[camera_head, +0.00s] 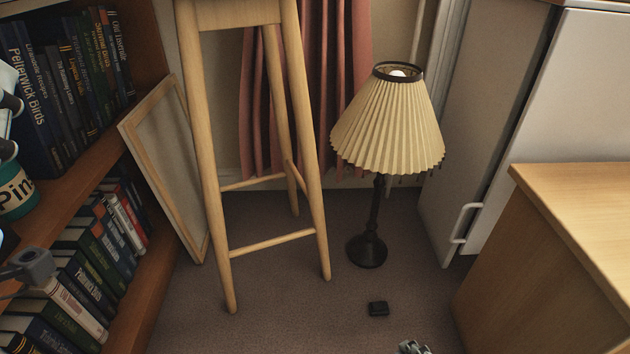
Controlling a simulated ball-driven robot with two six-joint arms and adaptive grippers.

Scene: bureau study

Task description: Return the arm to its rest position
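At the left edge, white and grey parts of my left arm show, cut off by the frame. A grey part (30,266) that looks like the end of my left gripper is in front of the lower bookshelf; its fingers are not clear. At the bottom edge, right of centre, a small grey piece (415,347) looks like the tip of my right gripper, low over the carpet. Most of it is out of frame, and I cannot tell whether it is open or shut. Nothing is visibly held by it.
A bookcase (70,200) with books and a teal tin (16,192) is at left. A wooden desk (540,260) and white cabinet (570,100) are at right.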

